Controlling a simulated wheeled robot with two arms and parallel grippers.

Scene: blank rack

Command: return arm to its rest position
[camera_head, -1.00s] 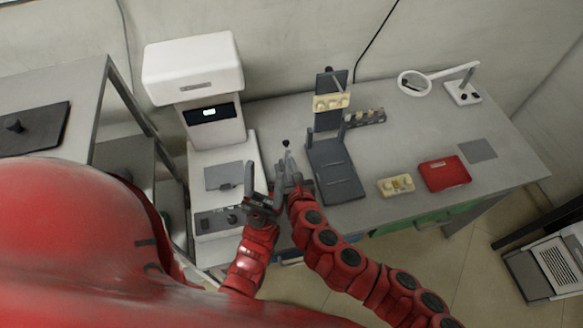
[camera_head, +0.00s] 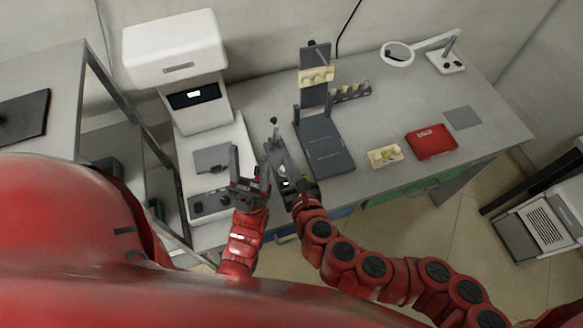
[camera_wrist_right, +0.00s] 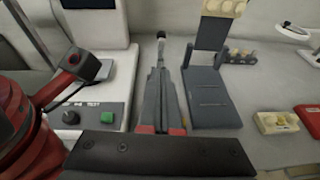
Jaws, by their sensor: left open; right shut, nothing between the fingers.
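My left gripper (camera_head: 249,163) is open and empty, its fingers pointing up in front of the white machine (camera_head: 205,150). My right gripper (camera_head: 272,148) is just to its right, over the front part of the bench (camera_head: 385,105). In the right wrist view, its long grey fingers (camera_wrist_right: 160,78) are shut together with nothing between them. Part of my left arm shows at the left of that view. The right gripper points toward the back of the bench, left of the dark grey stand (camera_head: 325,145).
The stand carries a cream holder (camera_head: 317,75), with a small dark rack (camera_head: 350,92) beside it. A cream tray (camera_head: 384,156), red tray (camera_head: 431,142), grey pad (camera_head: 463,118) and ring magnifier (camera_head: 397,54) are further right. A side table (camera_head: 62,110) stands left.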

